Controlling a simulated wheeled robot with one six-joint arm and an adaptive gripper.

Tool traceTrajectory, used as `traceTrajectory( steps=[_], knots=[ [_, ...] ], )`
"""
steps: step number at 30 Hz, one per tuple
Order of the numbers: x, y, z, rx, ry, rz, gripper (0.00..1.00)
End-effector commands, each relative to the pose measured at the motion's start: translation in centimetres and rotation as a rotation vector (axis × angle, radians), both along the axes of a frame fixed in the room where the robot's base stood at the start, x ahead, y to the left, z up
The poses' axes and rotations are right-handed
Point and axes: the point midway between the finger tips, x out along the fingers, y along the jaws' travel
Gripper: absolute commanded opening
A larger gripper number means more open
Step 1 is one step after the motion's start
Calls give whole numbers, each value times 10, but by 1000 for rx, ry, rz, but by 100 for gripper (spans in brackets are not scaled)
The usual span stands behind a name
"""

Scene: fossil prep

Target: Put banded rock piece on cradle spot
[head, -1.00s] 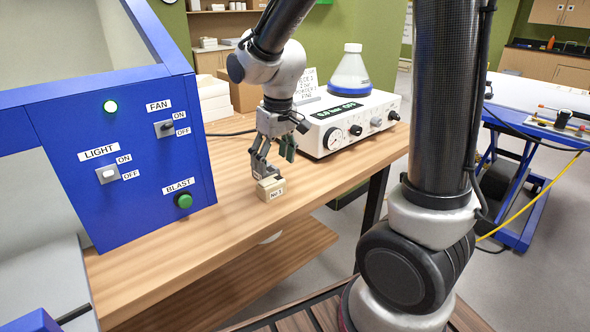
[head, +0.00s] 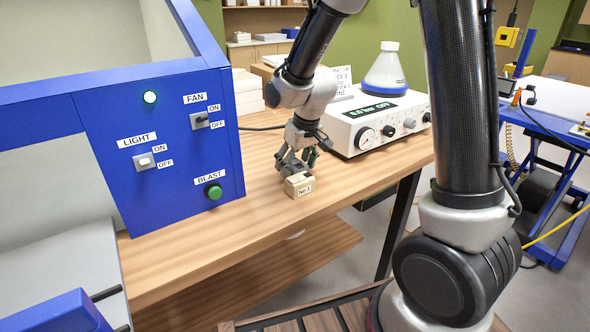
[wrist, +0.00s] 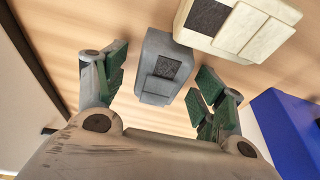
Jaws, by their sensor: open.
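My gripper (head: 295,163) is low over the wooden bench, just behind a cream block (head: 299,185) with a "No 1" label. In the wrist view my gripper (wrist: 165,88) is open. A grey stepped piece (wrist: 157,60) with a dark rough square lies between its green-padded fingers, with gaps on both sides. The cream block (wrist: 240,22) also shows there, beyond the fingertips, with a dark rough square and pale steps. No clear bands show on either piece, so I cannot tell which is the banded rock piece. I cannot make out a cradle spot.
A blue cabinet (head: 165,155) with fan, light and blast controls stands on the left. A white pump unit (head: 375,122) with a flask (head: 385,68) on top stands behind and right of my gripper. The wooden bench (head: 200,245) is clear in front, up to its edge.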

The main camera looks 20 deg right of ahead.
Motion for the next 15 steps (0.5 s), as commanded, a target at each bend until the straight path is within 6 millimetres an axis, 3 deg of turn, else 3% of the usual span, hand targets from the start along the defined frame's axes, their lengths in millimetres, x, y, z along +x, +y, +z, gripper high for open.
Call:
traceTrajectory(
  steps=[3, 12, 15],
  knots=[
    [0, 0, 0, 0, 0, 0, 66],
    [0, 0, 0, 0, 1, 0, 11],
    [0, 0, 1, 0, 0, 0, 6]
  ],
)
